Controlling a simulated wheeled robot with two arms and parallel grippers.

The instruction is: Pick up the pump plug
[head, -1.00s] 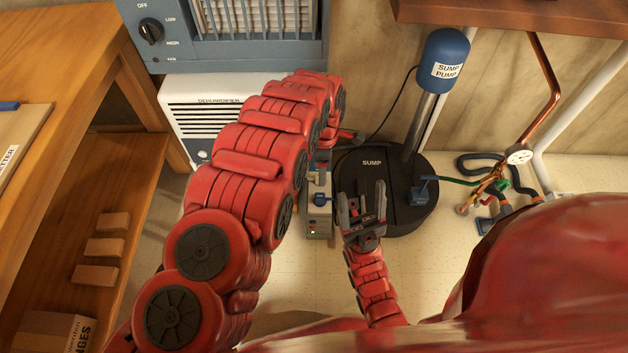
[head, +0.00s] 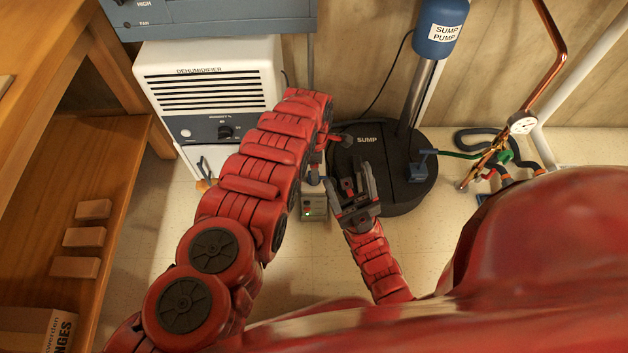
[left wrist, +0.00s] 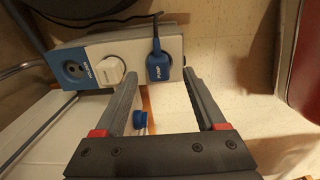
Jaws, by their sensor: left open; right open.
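The pump plug (left wrist: 159,66) is blue, marked PUMP, with a dark cord. In the left wrist view it sits in a grey-white power strip (left wrist: 130,62), beside a white plug (left wrist: 106,71). My left gripper (left wrist: 162,80) is open, its fingertips on either side of the pump plug in the picture; nothing is held, and I cannot tell how far off the plug is. My right gripper (head: 353,183) is open and empty, right of the strip.
The black sump lid (head: 398,195) with the blue sump pump (head: 439,28) stands right of the strip. A white dehumidifier (head: 210,90) is behind my left arm. A wooden shelf (head: 75,210) fills the left side. Pipes and a gauge (head: 522,123) are at right.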

